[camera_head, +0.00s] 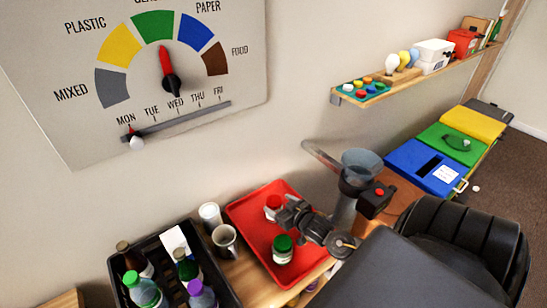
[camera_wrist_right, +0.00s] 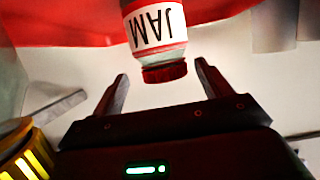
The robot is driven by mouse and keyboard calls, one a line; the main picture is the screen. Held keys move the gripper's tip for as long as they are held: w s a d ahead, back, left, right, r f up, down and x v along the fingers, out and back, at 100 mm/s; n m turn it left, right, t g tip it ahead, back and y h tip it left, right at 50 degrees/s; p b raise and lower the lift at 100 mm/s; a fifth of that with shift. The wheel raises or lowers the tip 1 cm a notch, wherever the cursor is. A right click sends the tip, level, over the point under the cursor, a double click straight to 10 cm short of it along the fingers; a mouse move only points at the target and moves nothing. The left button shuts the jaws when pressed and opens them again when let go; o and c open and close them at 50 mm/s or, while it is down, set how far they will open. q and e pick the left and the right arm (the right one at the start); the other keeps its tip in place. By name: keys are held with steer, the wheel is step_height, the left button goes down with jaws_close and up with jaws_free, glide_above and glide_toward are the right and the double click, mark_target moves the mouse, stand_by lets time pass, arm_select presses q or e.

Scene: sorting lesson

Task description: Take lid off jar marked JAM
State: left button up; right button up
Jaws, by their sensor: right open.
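The jar marked JAM (camera_wrist_right: 160,28) has a red lid (camera_wrist_right: 164,72) and a white label with red bands. In the head view the JAM jar (camera_head: 273,213) stands on the red tray (camera_head: 248,212), its label turned out of sight. My right gripper (camera_head: 284,212) is open beside it, on its right. In the right wrist view the fingers of my right gripper (camera_wrist_right: 161,71) are spread to either side of the lid, with gaps, and nothing is between them in a grip. My left gripper does not show.
A green-lidded jar (camera_head: 283,250) stands nearer on the same tray. Two cups (camera_head: 224,240) and a black crate (camera_head: 117,277) of bottles are on the left. A grey device with a clear funnel (camera_head: 362,163) stands close on the right. A wall dial board (camera_head: 240,70) hangs behind.

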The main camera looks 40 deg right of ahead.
mark_target(271, 200)
steer(key=shift+w+p, duration=0.35)
steer(key=p+x, duration=0.1)
steer(key=x, duration=0.2)
steer(key=shift+w+a+f, duration=0.2)
steer(key=shift+w, duration=0.15)
steer(key=shift+w+f, duration=0.2)
steer(key=shift+w, duration=0.15)
steer(key=shift+s, duration=0.1)
steer(key=c, duration=1.2)
